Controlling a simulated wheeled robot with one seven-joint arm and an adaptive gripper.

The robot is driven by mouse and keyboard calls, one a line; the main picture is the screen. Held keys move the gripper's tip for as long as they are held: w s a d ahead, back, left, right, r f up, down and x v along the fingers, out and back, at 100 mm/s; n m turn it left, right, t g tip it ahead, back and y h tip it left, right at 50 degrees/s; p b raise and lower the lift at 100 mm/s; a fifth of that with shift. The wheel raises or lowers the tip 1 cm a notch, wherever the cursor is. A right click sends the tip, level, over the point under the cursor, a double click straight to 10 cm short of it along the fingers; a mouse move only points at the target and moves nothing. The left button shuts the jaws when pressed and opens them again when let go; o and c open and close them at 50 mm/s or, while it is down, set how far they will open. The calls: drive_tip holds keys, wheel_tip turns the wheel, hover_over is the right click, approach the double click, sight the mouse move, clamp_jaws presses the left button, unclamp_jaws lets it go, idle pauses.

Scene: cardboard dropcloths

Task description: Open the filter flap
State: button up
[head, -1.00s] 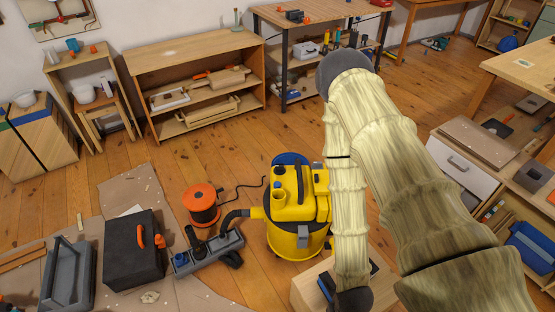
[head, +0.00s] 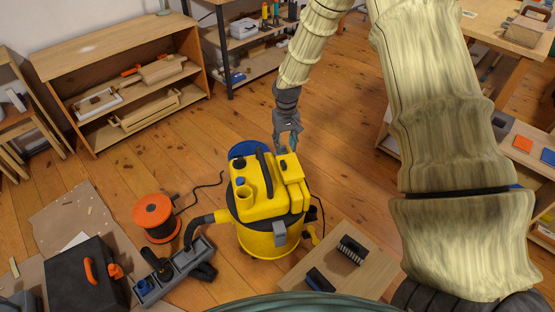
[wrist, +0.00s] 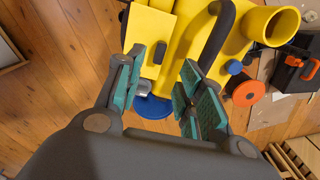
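A yellow vacuum cleaner (head: 265,200) stands on the wooden floor, with a black carry handle (head: 264,166) on its top. A raised yellow housing (head: 291,172) on its right side looks like the filter flap; it appears closed. My gripper (head: 288,140) hangs just behind and above this housing, pointing down. In the wrist view my gripper (wrist: 165,75) is open, with teal pads apart and nothing held. A flat yellow panel (wrist: 150,38), apparently the same housing, lies ahead of the left finger, and the black handle (wrist: 218,38) lies ahead of the right. Contact cannot be told.
A blue disc (head: 248,149) sits behind the vacuum. An orange reel (head: 154,213), a grey tool tray (head: 178,275) and a black case (head: 80,278) lie left. Floor behind the vacuum is clear.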

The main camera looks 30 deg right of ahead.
sight(283, 162)
drive_tip(key=f, duration=0.5)
drive_tip(key=w+f, duration=0.1)
drive_tip(key=f, duration=0.2)
drive_tip(key=shift+w+f, duration=0.1)
drive_tip(key=shift+f, duration=0.85)
clamp_jaws()
